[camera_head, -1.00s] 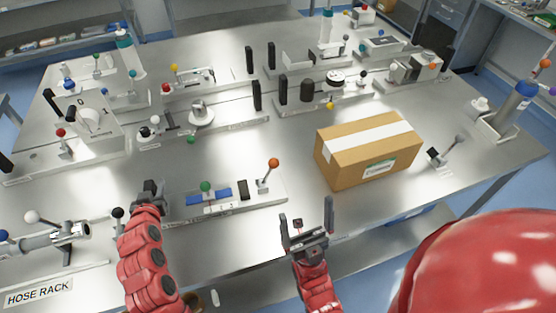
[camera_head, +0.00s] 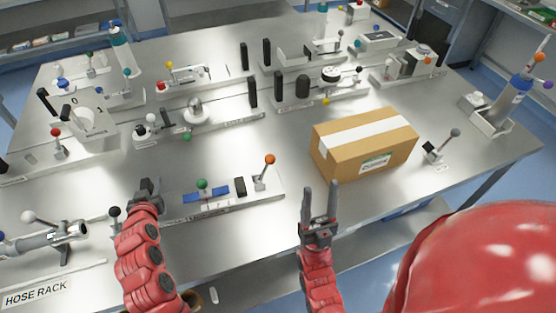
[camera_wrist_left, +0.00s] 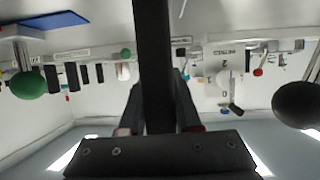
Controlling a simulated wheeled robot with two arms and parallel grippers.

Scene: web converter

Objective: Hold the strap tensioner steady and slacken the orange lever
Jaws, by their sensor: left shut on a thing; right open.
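The strap tensioner is a pale flat base (camera_head: 222,205) with a blue strap (camera_head: 216,193), a green-knobbed lever (camera_head: 202,184) and a black block (camera_head: 240,187). The orange lever (camera_head: 269,160) stands upright, slightly tilted, at its right end. My left gripper (camera_head: 148,188) is at the tensioner's left end. In the left wrist view it is shut on a black upright handle (camera_wrist_left: 152,60), which the gripper and arm mostly hide in the head view. My right gripper (camera_head: 321,196) is open and empty, to the right of and nearer than the orange lever, not touching it.
A cardboard box (camera_head: 345,155) stands right of the tensioner. A grey-knobbed lever (camera_head: 454,133) is beyond it. A hose fixture (camera_head: 50,235) lies at the left. Several other fixtures line the back. Bare table lies between the right gripper and the tensioner.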

